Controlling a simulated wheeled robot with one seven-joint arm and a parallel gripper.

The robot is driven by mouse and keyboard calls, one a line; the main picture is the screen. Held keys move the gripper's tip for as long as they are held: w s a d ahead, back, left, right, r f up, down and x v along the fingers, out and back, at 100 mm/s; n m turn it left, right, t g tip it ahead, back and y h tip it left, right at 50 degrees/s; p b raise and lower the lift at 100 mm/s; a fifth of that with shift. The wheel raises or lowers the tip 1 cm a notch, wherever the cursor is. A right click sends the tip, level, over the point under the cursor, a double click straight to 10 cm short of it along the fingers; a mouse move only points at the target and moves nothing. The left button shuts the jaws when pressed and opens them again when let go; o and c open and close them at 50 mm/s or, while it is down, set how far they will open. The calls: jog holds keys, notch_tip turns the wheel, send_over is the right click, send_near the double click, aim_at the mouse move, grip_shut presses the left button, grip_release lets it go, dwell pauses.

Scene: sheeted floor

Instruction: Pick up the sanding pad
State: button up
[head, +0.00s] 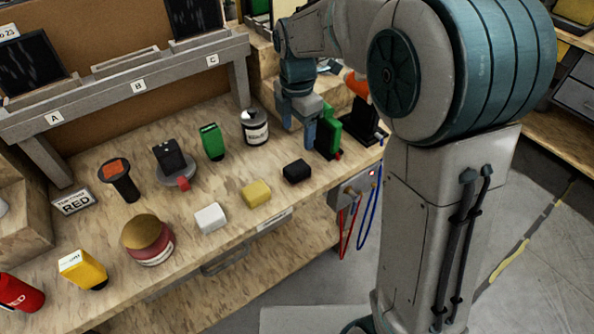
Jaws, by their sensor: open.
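Three small blocks lie in a row near the table's front edge: a white block (210,218), a yellow block (257,193) and a black block (297,171). No label marks any of them as the sanding pad, and I cannot tell which thing it is. A round red item with a tan top (147,233) stands left of the white block. My gripper (299,130) points down at the table's right part, behind the black block and apart from it. It is open, with nothing seen between its fingers.
A white-and-black jar (255,127) stands just left of my gripper; a green-and-black item (329,137) is close at its right. A green box (211,141), a black device (172,160), a black-and-orange tool (119,179) and a yellow bottle (83,269) stand further left.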

send_over(297, 167)
jog(key=f, duration=0.7)
jog(key=shift+w+d, duration=0.1)
jog(key=shift+w, duration=0.25)
jog(key=shift+s+f, duration=0.2)
jog(key=shift+f, duration=1.2)
jog(key=shift+s+f, duration=0.15)
jog(key=shift+f, duration=1.25)
jog(key=c, duration=1.1)
